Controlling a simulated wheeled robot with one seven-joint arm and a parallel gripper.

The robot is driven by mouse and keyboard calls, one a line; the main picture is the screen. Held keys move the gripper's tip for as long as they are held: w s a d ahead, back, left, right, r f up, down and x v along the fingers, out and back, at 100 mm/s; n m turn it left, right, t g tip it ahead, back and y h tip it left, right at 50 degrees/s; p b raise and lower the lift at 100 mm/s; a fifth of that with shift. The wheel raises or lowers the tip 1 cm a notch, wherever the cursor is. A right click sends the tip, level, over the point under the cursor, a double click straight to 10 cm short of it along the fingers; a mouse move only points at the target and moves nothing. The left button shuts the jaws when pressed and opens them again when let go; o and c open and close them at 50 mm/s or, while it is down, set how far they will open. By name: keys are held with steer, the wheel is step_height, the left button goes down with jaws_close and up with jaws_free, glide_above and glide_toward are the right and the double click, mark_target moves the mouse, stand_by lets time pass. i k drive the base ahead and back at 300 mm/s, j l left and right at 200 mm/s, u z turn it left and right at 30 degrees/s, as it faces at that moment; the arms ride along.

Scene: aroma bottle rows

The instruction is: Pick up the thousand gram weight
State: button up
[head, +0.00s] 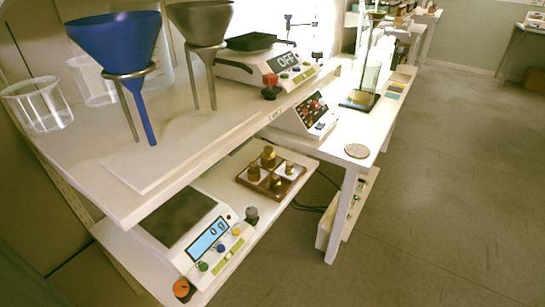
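A wooden tray (243,180) with pale square fields sits on the lower shelf. It holds several brass weights. The biggest-looking brass weight (268,156) stands at the back of the tray. Smaller ones stand at the left (254,173), at the right (288,168) and at the front (276,184). Any markings on the weights are too small to read, so the thousand gram one cannot be told by label. My gripper is not in view.
A scale (209,238) with a lit display stands in front of the tray. The upper shelf (110,195) overhangs the lower shelf (262,217), carrying a blue funnel (117,40), a grey funnel (200,22) and beakers. A white side table (338,150) stands behind. Floor at right is clear.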

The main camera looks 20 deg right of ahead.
mark_target(268, 157)
steer(key=i+l+u, duration=0.25)
steer(key=i+l, duration=0.15)
steer(key=l, duration=0.2)
steer(key=i+l+u, duration=0.1)
steer(key=l, duration=0.2)
steer(key=i+l+u, duration=0.25)
steer(key=i+l, duration=0.15)
steer(key=l, duration=0.25)
steer(key=i+l+u, duration=0.1)
steer(key=l, duration=0.3)
